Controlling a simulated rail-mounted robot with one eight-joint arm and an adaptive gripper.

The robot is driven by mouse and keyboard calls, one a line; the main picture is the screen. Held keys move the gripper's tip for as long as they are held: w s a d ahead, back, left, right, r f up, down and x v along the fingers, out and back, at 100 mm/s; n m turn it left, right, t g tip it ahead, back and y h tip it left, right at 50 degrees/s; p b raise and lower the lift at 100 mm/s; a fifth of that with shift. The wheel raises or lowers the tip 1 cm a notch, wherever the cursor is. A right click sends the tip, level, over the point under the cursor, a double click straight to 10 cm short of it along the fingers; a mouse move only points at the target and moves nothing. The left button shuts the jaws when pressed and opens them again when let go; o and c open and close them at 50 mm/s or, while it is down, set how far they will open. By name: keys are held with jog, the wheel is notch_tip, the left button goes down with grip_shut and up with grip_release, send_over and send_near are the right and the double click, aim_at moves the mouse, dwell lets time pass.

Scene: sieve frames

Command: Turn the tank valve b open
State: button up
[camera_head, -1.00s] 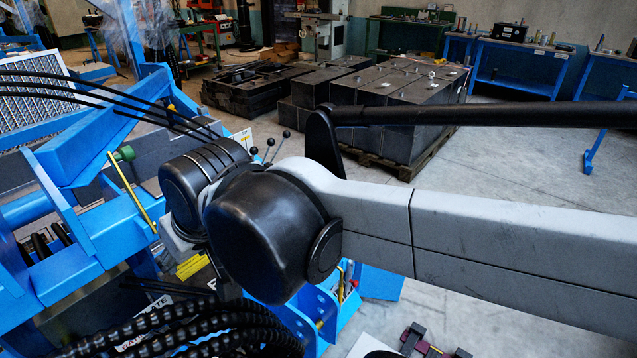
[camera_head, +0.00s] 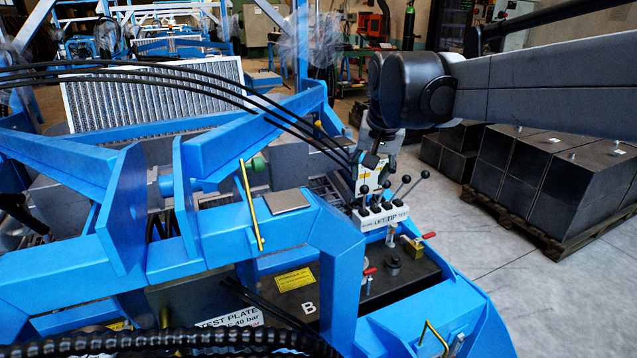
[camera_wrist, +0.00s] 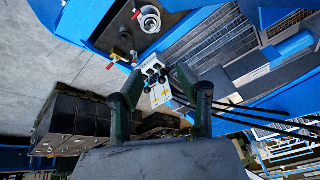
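The tank top marked B (camera_head: 415,275) is a dark plate in the blue frame, right of centre in the head view. A brass valve with a red handle (camera_head: 416,243) stands at its back right corner. Another red-handled valve (camera_head: 369,276) stands nearer its middle. In the wrist view, red handles show at the upper left, one near the plate edge (camera_wrist: 116,58) and one at the top (camera_wrist: 136,13). I cannot tell which is valve b. My gripper (camera_wrist: 161,95) is open, its fingers spread with the lever block between them in the picture. Contact is unclear.
The white lever block (camera_head: 384,216) with several black-knobbed levers stands close to the valves, below my wrist. Black hoses (camera_head: 255,92) arch across the blue frame. Dark blocks on a pallet (camera_head: 540,180) stand at right, with clear floor in front.

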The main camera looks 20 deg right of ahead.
jog(key=w+d+f+m+g+b, duration=0.1)
jog(key=w+d+f+m+g, duration=0.15)
jog(key=w+d, duration=0.8)
jog(key=m+g+y+b, duration=0.15)
jog(key=m+b, duration=0.25)
jog(key=m, duration=0.5)
send_over(430, 234)
notch_tip(430, 234, down, 28)
jog(key=shift+g+h, duration=0.25)
jog(key=shift+g, duration=0.15)
notch_tip(430, 234, down, 13)
jog(key=b, duration=0.2)
jog(key=shift+b, duration=0.4)
grip_shut()
